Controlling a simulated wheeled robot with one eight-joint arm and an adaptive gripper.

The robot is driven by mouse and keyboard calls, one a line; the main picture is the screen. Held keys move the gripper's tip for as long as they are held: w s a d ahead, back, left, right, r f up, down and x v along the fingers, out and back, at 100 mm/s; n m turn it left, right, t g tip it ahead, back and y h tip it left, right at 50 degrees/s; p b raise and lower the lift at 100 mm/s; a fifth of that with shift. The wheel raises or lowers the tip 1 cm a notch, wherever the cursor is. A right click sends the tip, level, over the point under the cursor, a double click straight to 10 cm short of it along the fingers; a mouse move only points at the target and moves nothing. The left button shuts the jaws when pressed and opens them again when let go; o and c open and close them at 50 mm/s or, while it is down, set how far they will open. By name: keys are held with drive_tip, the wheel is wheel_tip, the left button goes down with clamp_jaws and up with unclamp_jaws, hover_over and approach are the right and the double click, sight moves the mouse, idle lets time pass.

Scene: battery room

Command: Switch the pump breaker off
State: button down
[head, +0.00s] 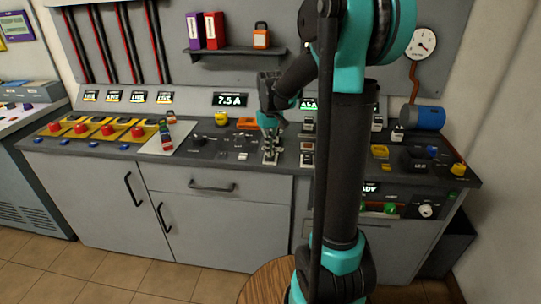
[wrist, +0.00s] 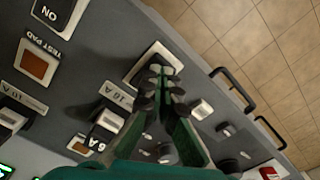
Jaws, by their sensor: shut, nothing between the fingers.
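A "10 A" label (wrist: 117,96) is beside that breaker. Several breakers (head: 307,147) also show right of my gripper in the head view. No pump name is readable, so I cannot tell which is the pump breaker.
An orange test pad (wrist: 36,65) and an "ON" plate (wrist: 46,12) are near the breakers. White and dark knobs (wrist: 201,109) are right of my fingers. Yellow-based red buttons (head: 95,130) line the console's left. Drawer handles (head: 212,187) project from the front.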

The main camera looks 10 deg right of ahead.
drive_tip(key=shift+f, duration=0.5)
drive_tip(key=shift+r, duration=0.1)
idle(0.3)
drive_tip(key=shift+r, duration=3.4)
drive_tip(key=shift+s, duration=0.1)
drive_tip(key=s+d+f+m+t, duration=0.1)
drive_tip(key=s+d+f+t, duration=0.1)
drive_tip(key=s+f, duration=0.5)
drive_tip(key=s+d+f+m+t, duration=0.1)
drive_tip(key=s+f, duration=0.6)
drive_tip(key=s, duration=0.7)
drive_tip(key=shift+s+d+f+t, duration=0.35)
drive_tip(key=shift+s+d+t, duration=0.05)
drive_tip(key=shift+d+t, duration=0.2)
